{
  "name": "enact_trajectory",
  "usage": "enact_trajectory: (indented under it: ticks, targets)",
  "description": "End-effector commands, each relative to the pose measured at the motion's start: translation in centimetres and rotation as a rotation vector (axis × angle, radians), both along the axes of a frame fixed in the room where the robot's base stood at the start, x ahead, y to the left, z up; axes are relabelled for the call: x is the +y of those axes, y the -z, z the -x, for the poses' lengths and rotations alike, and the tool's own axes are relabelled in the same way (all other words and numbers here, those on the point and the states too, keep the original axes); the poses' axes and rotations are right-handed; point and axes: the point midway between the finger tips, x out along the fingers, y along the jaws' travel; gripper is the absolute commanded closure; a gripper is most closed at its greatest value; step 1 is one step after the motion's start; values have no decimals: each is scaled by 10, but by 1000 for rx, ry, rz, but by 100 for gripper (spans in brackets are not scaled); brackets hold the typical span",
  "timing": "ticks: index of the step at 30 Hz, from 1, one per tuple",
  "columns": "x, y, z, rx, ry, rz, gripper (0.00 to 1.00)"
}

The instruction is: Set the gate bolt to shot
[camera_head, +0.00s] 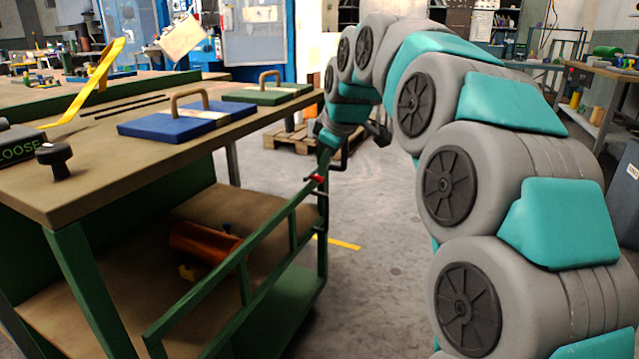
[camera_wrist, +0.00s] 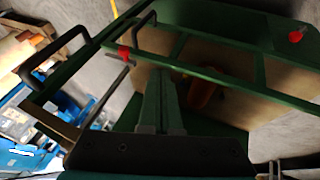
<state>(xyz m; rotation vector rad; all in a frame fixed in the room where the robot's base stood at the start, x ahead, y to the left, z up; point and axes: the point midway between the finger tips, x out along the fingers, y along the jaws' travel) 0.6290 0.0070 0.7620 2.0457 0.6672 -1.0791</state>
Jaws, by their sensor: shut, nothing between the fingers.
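The green gate (camera_head: 245,262) is a rail frame along the open side of the bench's lower shelf. It also shows in the wrist view (camera_wrist: 190,73). A red-marked bolt (camera_head: 317,179) sits near the gate's far end; its red band shows in the wrist view (camera_wrist: 124,52), with a thin metal rod beside it. I cannot tell whether the bolt is shot or drawn. My gripper (camera_head: 325,160) is just above the bolt, pointing down to the gate. In the wrist view its two fingers (camera_wrist: 160,78) are together and empty, to the right of the rod, apparently not touching it.
The bench top (camera_head: 90,190) holds a blue block (camera_head: 185,123), a green block (camera_head: 262,95) and a black knob (camera_head: 55,160). An orange cylinder (camera_head: 203,243) lies on the lower shelf. A pallet (camera_head: 290,138) stands behind. The floor right of the gate is clear.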

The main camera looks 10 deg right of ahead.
Motion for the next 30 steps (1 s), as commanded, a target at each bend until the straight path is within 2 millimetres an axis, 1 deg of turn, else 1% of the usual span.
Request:
enact_trajectory:
  ticks: [1, 3, 6, 19, 25, 30]
  targets:
    - [-2, -2, -8, -18, -11, 7, 100]
    - [-3, -7, -16, -37, -24, 15, 100]
    - [-5, -9, -21, -49, -35, 23, 100]
    - [-5, -8, -23, -50, -37, 25, 100]
    - [-3, 4, -30, -47, -37, 24, 100]
    - [0, 25, -44, -48, -37, 24, 100]
